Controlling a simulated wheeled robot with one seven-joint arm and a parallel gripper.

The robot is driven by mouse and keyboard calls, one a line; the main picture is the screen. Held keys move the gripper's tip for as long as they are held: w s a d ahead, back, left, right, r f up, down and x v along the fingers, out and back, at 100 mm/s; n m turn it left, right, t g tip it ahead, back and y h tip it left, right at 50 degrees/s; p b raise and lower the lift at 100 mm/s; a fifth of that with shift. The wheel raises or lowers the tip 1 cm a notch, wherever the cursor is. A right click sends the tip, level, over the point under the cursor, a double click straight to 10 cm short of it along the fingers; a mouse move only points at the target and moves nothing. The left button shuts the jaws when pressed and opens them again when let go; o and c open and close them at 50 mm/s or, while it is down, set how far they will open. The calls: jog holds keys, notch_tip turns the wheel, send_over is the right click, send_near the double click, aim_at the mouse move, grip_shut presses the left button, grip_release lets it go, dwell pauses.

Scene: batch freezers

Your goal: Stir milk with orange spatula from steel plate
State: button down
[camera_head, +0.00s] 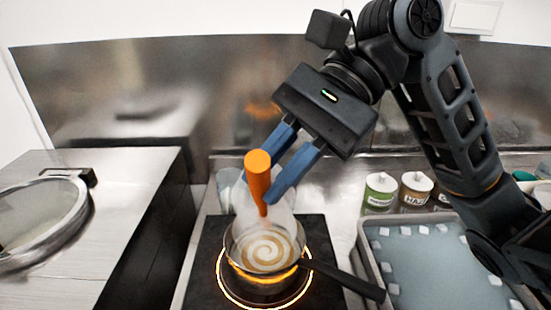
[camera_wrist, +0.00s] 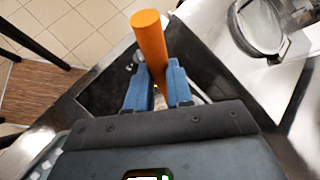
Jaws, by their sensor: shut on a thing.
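The orange spatula (camera_head: 258,180) stands nearly upright over the pot, its lower end down toward the milk. My gripper (camera_head: 273,166) is shut on its orange handle with blue fingers. In the wrist view, the orange handle (camera_wrist: 150,45) rises between the fingers (camera_wrist: 157,88). The milk (camera_head: 269,249) shows a brown and white swirl inside a small pot (camera_head: 233,258) with a dark handle pointing right. Steam around the pot blurs the spatula's lower end, so I cannot tell how deep it reaches. In the wrist view the pot is mostly hidden behind my gripper.
The pot sits on a black burner (camera_head: 210,262) with a glowing orange ring. A tray with white cubes (camera_head: 372,262) is at the right. Jars (camera_head: 379,190) stand behind it. A sieve-like round pan (camera_head: 82,225) lies on the left steel counter (camera_head: 130,178).

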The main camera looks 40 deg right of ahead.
notch_tip(320, 180, down, 10)
jog(key=w+d+b, duration=0.1)
jog(key=w+b, duration=0.1)
jog(key=b, duration=0.4)
jog(key=shift+d+f, duration=0.15)
jog(key=shift+f, duration=0.1)
dwell(0.7)
jog(key=shift+s, duration=0.15)
